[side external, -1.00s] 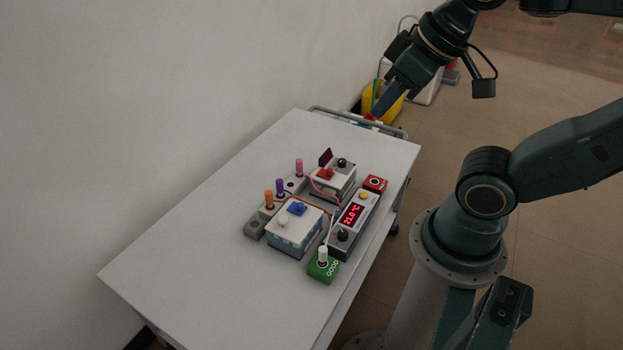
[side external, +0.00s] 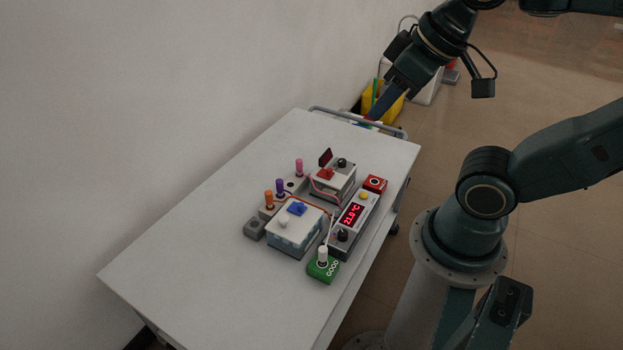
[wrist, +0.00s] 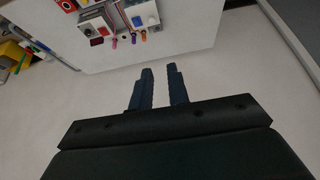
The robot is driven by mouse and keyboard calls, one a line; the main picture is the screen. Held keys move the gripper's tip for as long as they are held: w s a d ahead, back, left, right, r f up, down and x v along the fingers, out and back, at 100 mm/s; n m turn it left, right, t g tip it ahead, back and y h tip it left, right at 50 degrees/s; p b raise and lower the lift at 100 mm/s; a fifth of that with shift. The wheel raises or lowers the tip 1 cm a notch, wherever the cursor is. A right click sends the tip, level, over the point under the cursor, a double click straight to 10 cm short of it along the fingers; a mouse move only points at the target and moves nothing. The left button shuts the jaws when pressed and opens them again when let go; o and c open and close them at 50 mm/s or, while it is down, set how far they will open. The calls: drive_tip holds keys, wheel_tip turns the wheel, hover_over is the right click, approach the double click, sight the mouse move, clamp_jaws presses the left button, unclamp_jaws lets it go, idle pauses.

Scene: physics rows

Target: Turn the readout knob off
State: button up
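The knob's pointer is too small to read. My gripper (side external: 370,116) is high beyond the table's far end, well away from the unit. In the wrist view its two blue fingers (wrist: 162,72) stand apart with nothing between them.
A blue-and-white box (side external: 288,243), a green block with a white peg (side external: 322,270), a red block (side external: 375,184) and a box with a red top piece (side external: 340,180) crowd the unit. Coloured pegs stand to the left. The table's near left (side external: 190,270) is clear.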

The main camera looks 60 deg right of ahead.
drive_tip(key=o, duration=0.6)
drive_tip(key=shift+w+d+f, duration=0.1)
drive_tip(key=shift+w+f, duration=0.05)
drive_tip(key=shift+w, duration=0.15)
drive_tip(key=m+g, duration=0.6)
drive_tip(key=m, duration=0.7)
hover_over(343, 233)
wheel_tip(343, 233, down, 34)
drive_tip(key=shift+f, duration=0.15)
drive_tip(key=shift+f, duration=6.8)
